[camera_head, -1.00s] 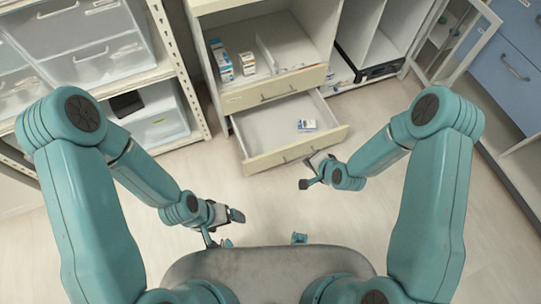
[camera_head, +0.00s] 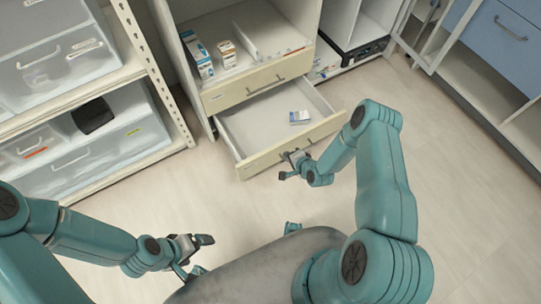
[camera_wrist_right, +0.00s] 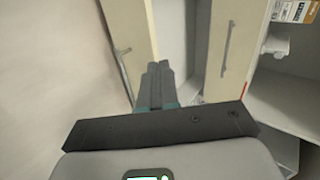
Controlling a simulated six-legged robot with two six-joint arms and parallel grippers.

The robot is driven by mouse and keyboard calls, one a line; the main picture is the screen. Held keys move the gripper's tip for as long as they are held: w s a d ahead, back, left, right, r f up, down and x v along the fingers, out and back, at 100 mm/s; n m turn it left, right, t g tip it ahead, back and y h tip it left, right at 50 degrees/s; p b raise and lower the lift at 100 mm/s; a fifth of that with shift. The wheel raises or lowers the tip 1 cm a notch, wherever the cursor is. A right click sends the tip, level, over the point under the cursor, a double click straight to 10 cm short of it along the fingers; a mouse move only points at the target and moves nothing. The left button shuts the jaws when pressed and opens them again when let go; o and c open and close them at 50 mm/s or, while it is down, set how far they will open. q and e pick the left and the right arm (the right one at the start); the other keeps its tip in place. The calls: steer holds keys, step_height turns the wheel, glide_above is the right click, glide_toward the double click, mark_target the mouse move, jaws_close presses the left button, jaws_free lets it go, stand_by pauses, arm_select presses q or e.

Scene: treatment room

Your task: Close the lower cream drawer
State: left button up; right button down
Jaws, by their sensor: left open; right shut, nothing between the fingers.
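The lower cream drawer (camera_head: 262,163) is pulled out of the cabinet, with a small blue-and-white box (camera_head: 299,117) inside. My right gripper (camera_head: 287,166) is shut and empty, close to the outer face of this drawer's front. In the right wrist view its closed fingers (camera_wrist_right: 157,82) overlap the lower drawer front (camera_wrist_right: 131,30), whose handle (camera_wrist_right: 123,72) lies to their left. I cannot tell whether they touch it. My left gripper (camera_head: 202,256) is open and empty over the floor, away from the drawer.
The upper cream drawer (camera_head: 240,92) is also open above the lower one and holds boxes (camera_head: 197,55). A shelf rack with clear bins (camera_head: 75,170) stands at left. Blue drawers (camera_head: 500,40) are at upper right. The floor (camera_head: 440,150) to the right is clear.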

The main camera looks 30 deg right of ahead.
steer(key=s+d+f+b, duration=0.2)
steer(key=s+f, duration=0.1)
steer(key=f, duration=0.2)
steer(key=b, duration=0.5)
glide_toward(276, 151)
steer(key=shift+m+g, duration=0.3)
steer(key=shift+m, duration=0.1)
steer(key=x, duration=0.5)
steer(key=shift+a+f, duration=0.1)
arm_select(q)
step_height(276, 151, down, 8)
arm_select(e)
steer(key=shift+w, duration=0.45)
steer(key=shift+w, duration=0.15)
